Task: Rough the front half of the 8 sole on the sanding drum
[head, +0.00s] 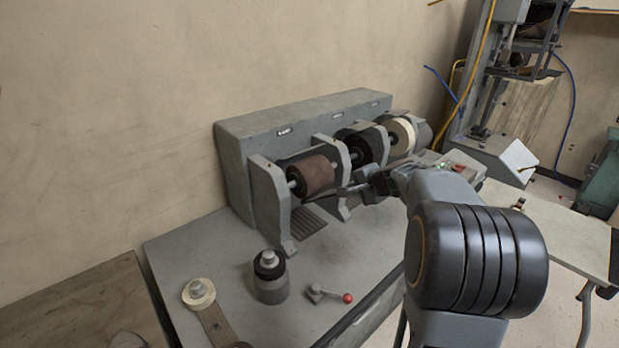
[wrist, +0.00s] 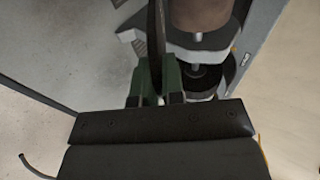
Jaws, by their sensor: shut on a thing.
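The brown sanding drum (head: 312,175) sits between grey brackets at the near end of the grinding machine. It also shows at the top of the wrist view (wrist: 200,12). My gripper (wrist: 156,82) is shut on a thin dark sole (wrist: 155,35), seen edge-on between the green finger pads. In the head view the sole (head: 346,190) reaches left from my gripper (head: 376,186) toward the drum's lower right side. I cannot tell whether it touches the drum. No size mark on the sole is readable.
A black wheel (head: 362,146) and a cream wheel (head: 402,136) stand further along the machine. A dark capped canister (head: 270,281), a red-knobbed lever (head: 331,295) and a cream roll (head: 198,293) are on the bench. Bare bench lies left of the machine.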

